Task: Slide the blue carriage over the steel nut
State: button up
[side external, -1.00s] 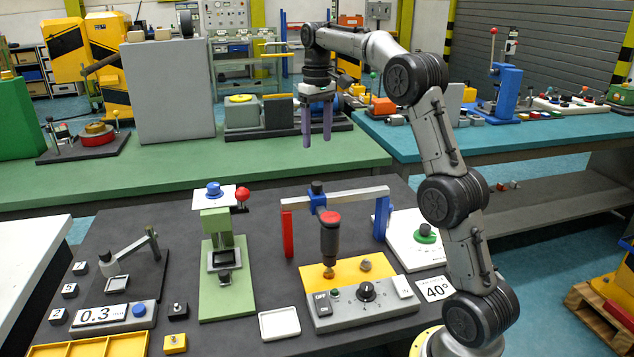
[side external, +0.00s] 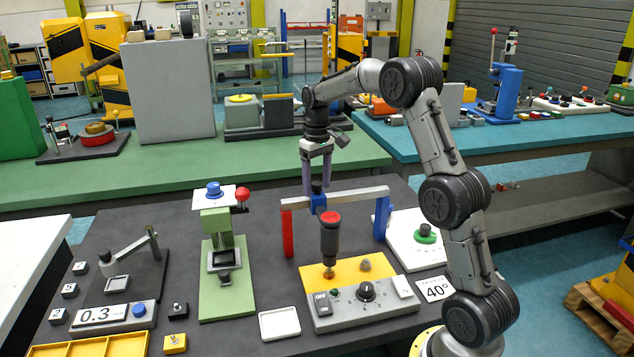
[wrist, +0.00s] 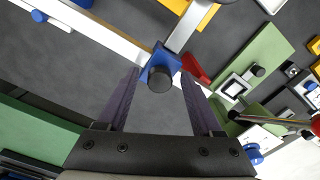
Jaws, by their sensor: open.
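The blue carriage (side external: 318,204) sits on the grey beam (side external: 355,196), near its red-post end, with a black knob on top. In the wrist view the blue carriage (wrist: 158,62) has a grey arm reaching towards the yellow plate (wrist: 208,14). A dark tool with a red top (side external: 330,232) stands over a brass-coloured nut (side external: 328,273) on the yellow plate. The grey steel nut (side external: 365,265) sits to its right. My gripper (side external: 316,184) is open, its fingers pointing down on either side of the knob. In the wrist view the knob shows between the fingertips (wrist: 159,76).
The beam spans a red post (side external: 288,233) and a blue post (side external: 382,218). A green press (side external: 222,250) with a red ball stands left of it. A control box with a dial (side external: 366,292) is in front.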

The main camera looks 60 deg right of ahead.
grip_shut()
dwell(0.3)
dwell(1.1)
